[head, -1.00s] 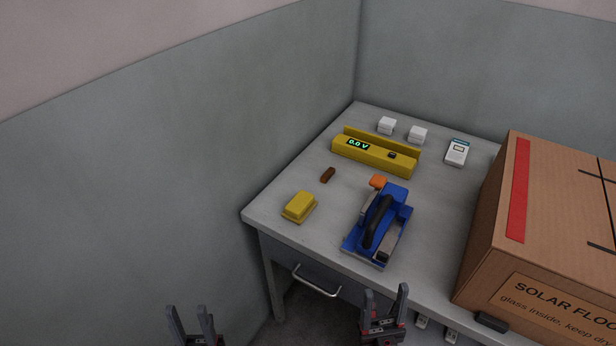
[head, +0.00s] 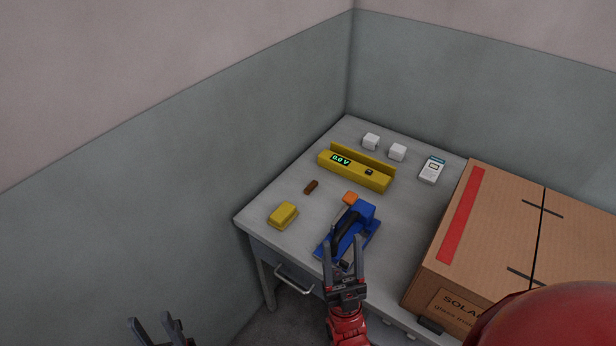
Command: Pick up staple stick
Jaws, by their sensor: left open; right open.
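A small brown block (head: 311,187), which looks like the staple stick, lies on the grey table between the yellow tester and the yellow box. My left gripper (head: 152,322) is open and empty at the bottom left, off the table.
A yellow tester (head: 372,178) reading 0.0 V lies behind the brown block. A yellow box (head: 283,215) sits near the left edge. Two white cubes (head: 397,152) and a white meter (head: 432,169) are at the back. A large cardboard box (head: 510,240) fills the right.

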